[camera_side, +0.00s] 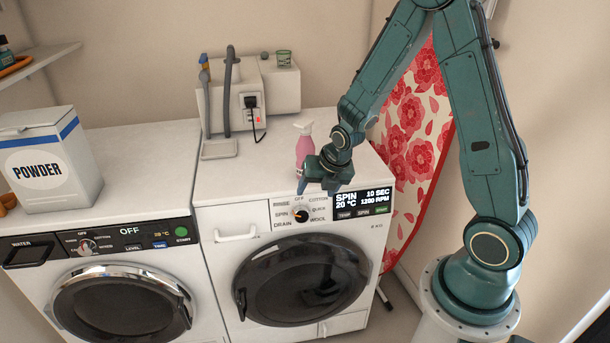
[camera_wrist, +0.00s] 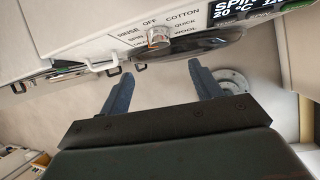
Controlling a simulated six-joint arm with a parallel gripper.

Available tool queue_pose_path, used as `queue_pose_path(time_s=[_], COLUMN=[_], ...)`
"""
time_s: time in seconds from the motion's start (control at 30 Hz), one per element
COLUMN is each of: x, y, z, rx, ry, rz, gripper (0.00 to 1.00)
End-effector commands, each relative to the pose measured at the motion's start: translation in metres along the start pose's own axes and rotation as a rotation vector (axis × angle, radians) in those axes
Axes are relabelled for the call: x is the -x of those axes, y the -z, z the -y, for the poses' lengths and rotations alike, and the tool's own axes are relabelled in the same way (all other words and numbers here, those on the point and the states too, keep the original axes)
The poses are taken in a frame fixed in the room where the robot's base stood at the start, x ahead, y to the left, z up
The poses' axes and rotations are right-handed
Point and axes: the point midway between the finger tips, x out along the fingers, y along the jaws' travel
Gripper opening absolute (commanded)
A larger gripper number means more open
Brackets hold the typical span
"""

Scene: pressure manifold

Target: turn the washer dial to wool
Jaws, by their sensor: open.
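The right-hand washer's dial (camera_side: 301,215) is a small round knob on the front panel. It is ringed by labels including rinse, off, cotton, spin, quick, drain and wool.
A pink spray bottle (camera_side: 304,148) stands on the washer top just behind my gripper. A white handle (camera_side: 236,234) juts from the front left of the dial. A second machine (camera_side: 120,255) with a powder box (camera_side: 48,160) stands at left. The floor in front is clear.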

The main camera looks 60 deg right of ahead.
Motion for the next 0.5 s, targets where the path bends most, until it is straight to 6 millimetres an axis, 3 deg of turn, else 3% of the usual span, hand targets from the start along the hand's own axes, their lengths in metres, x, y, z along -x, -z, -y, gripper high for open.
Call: queue_pose_path(time_s=[0.5], x=[-0.044], y=[0.001], z=[0.000], rx=[0.000], ry=[0.000], rz=[-0.001], gripper=[0.64])
